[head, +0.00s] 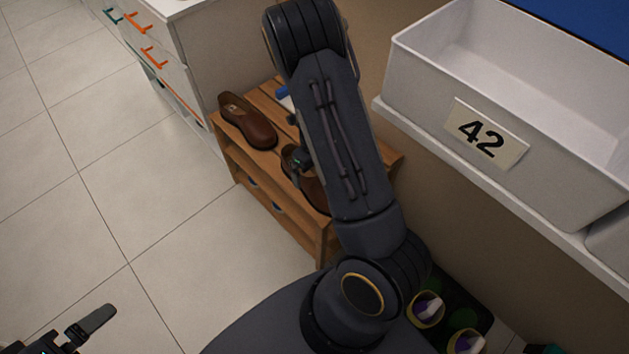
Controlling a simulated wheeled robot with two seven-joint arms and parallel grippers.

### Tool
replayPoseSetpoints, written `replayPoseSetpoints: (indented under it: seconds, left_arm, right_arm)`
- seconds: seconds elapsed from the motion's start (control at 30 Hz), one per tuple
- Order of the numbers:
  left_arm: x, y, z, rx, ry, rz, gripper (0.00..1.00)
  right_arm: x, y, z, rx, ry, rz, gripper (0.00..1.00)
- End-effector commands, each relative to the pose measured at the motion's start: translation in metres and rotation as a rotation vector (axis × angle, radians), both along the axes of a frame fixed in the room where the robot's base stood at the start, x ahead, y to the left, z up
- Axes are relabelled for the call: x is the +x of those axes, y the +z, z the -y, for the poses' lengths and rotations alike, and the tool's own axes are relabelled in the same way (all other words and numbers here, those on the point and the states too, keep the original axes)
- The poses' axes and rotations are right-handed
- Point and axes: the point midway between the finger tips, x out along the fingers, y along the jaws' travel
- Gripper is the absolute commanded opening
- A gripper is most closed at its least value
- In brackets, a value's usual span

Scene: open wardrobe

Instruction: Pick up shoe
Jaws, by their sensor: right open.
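A brown leather shoe (247,121) rests on the top of a slatted wooden shoe rack (228,152). A second brown shoe (312,190) lies on the rack closer to me, partly hidden behind my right arm. My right gripper (301,160) is open at this second shoe, and most of it is hidden by my own arm. I cannot tell whether it touches the shoe. Part of my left gripper (91,324) shows at the lower left, over the floor and away from the rack. Only one finger shows clearly.
A white bin labelled 42 (520,90) stands on a white shelf (470,168) at the right. A white drawer unit (150,45) with orange handles stands behind the rack. Yellow and purple items (427,308) lie low at the bottom right. The tiled floor at left is clear.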

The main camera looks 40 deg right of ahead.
Motion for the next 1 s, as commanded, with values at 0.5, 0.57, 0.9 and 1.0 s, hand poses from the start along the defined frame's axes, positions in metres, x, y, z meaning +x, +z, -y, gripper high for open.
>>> replayPoseSetpoints:
  seconds: [0.5,0.57,0.9,1.0]
  left_arm:
    - [0.0,-0.019,0.0,0.0,0.0,0.0,1.0]
    - [0.0,-0.02,0.0,0.0,0.0,0.0,1.0]
    - [0.0,-0.022,0.0,0.0,0.0,0.0,1.0]
    - [0.0,-0.022,0.0,0.0,0.0,0.0,1.0]
  right_arm:
    - [0.001,-0.066,0.006,-0.022,-0.056,-0.015,1.0]
    - [0.001,-0.074,0.007,-0.022,-0.055,-0.015,1.0]
    - [0.002,-0.085,0.006,-0.023,-0.052,-0.012,1.0]
    - [0.002,-0.085,0.006,-0.023,-0.052,-0.012,0.92]
